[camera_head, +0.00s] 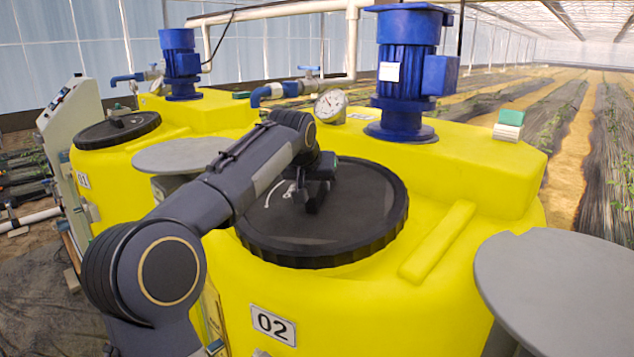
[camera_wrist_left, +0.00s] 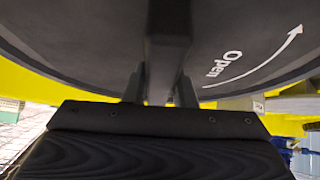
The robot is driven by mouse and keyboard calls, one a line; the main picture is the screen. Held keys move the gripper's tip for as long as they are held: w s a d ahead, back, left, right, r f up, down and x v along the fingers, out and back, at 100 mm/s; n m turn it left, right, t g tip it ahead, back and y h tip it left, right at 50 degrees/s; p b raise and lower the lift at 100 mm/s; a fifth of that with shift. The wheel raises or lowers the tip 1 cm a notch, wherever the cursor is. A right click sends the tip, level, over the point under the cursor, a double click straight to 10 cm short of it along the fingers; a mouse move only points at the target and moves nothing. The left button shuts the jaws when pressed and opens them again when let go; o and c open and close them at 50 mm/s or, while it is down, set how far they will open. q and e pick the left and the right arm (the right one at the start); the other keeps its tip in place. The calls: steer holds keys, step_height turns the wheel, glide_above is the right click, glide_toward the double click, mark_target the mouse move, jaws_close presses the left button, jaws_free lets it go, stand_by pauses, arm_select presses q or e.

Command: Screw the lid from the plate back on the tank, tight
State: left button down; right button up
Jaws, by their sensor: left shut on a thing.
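The black ribbed lid (camera_head: 362,212) lies over the top opening of the yellow tank marked 02 (camera_head: 330,305). It looks about level; whether its thread is engaged is hidden. My left gripper (camera_head: 314,196) is above the lid's middle, shut on the raised bar handle. In the left wrist view the handle (camera_wrist_left: 168,45) runs between the two fingers, and the lid's top (camera_wrist_left: 80,40) shows a white "Open" with a curved arrow. My left forearm covers part of the lid's left side. The right gripper is in no view.
A bare round grey plate (camera_head: 560,290) stands at the right, and another (camera_head: 180,154) at the left behind my arm. Tank 01 (camera_head: 110,175) has its own black lid (camera_head: 117,130). A blue motor (camera_head: 405,75) and a gauge (camera_head: 330,105) stand behind the lid.

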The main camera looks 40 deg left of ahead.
arm_select(q)
steer(key=shift+r, duration=0.2)
steer(key=c, duration=1.2)
jaws_free()
steer(key=shift+d, duration=0.1)
steer(key=shift+o, duration=0.8)
steer(key=shift+f, duration=0.3)
steer(key=shift+o, duration=1.2)
steer(key=shift+r, duration=0.1)
steer(key=c, duration=1.4)
